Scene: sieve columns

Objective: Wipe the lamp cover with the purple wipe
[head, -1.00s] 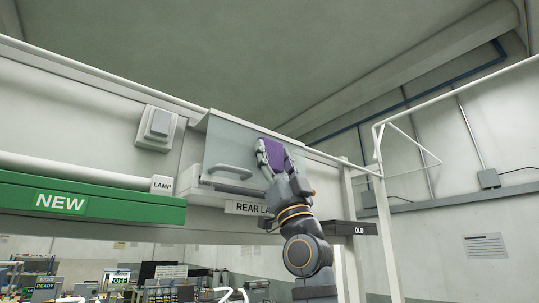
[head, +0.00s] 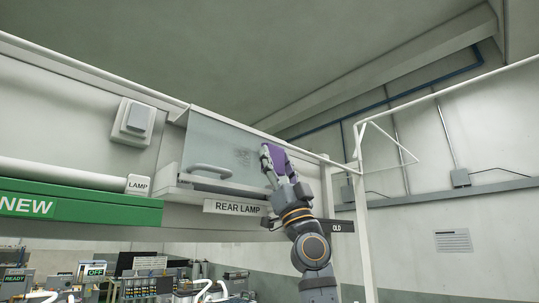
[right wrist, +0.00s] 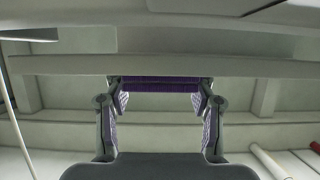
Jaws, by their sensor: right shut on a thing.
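The lamp cover (head: 212,140) is a clear, tilted panel with a grey handle (head: 209,170), above the REAR LAMP label. A dark, speckled smudge (head: 243,158) shows on its right part. My right gripper (head: 274,164) is at the right end of the cover, shut on the purple wipe (head: 279,157). In the right wrist view, the wipe (right wrist: 153,84) spans between the fingertips, with purple along the inner sides of both fingers. I cannot tell whether the wipe touches the cover. My left gripper is not in view.
A grey switch box (head: 133,122) and a LAMP tag (head: 138,184) are left of the cover. A green NEW ledge (head: 100,207) runs below. A dark OLD ledge (head: 341,226) is at the right, beside a white frame post (head: 362,210). Open room lies right of the post.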

